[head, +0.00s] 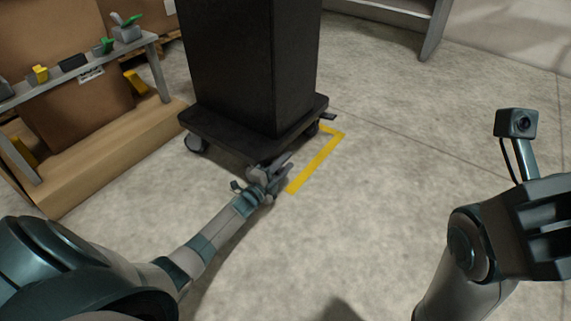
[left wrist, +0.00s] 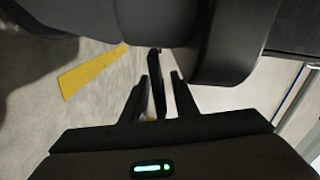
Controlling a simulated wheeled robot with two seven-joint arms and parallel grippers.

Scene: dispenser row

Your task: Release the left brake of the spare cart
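A cart with a dark base (head: 215,137) carries a tall black load (head: 250,70); I take it for the spare cart. My left gripper (head: 284,168) is low at the near corner of the base, beside a caster that it mostly hides. In the left wrist view the dark caster wheel (left wrist: 232,40) is close. A thin dark lever (left wrist: 154,62), seemingly the brake pedal, shows between the two fingers, which stand apart with gaps beside it. Contact cannot be told. My right gripper (head: 545,235) is at the right edge, away from the cart; its fingers cannot be made out.
Yellow floor tape (head: 316,163) runs beside the cart. Another caster (head: 195,142) is at its left corner. A grey rack (head: 130,52) with small items and a cardboard box (head: 85,105) stands at left. Open concrete floor (head: 390,150) lies to the right.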

